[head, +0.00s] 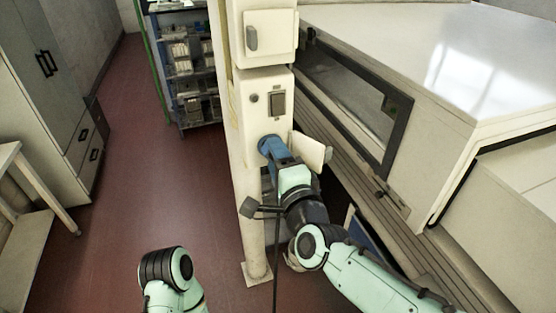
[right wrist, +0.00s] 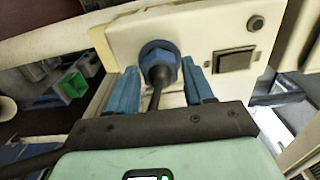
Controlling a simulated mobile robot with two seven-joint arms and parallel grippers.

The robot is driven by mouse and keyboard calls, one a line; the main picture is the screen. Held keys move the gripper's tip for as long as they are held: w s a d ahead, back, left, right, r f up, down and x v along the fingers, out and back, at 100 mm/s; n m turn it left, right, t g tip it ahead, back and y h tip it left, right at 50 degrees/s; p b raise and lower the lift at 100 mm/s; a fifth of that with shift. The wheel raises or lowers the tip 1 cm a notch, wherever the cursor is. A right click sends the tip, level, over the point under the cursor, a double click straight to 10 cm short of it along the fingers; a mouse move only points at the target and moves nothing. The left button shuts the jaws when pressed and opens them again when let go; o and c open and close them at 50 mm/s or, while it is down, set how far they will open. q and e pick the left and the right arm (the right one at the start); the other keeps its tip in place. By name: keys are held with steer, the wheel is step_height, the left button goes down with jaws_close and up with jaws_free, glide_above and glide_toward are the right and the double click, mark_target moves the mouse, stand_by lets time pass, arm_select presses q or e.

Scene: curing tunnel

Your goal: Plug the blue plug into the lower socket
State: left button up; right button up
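The blue plug (right wrist: 158,58) is at the face of the cream lower box on the post, with its black cable (right wrist: 155,98) running back between my fingers. It covers the lower socket, so how deeply it sits cannot be told. My right gripper (right wrist: 160,82) has its two blue fingers apart, one on each side of the plug and cable, with narrow gaps visible. In the head view my right gripper (head: 278,158) reaches the box below its dark rocker switch (head: 277,103). Of my left arm only links show, at the bottom.
An upper box (head: 268,40) with a grey handle is above. A cream flap (head: 312,150) juts out right of my gripper. The large cream machine (head: 440,110) fills the right side. Shelves (head: 186,70) stand behind, cabinets (head: 50,80) at left; red floor between is clear.

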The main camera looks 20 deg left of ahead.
steer(key=shift+o, duration=1)
steer(key=v, duration=1.3)
steer(key=shift+b, duration=0.3)
steer(key=shift+s+d, duration=0.1)
steer(key=shift+d, duration=0.05)
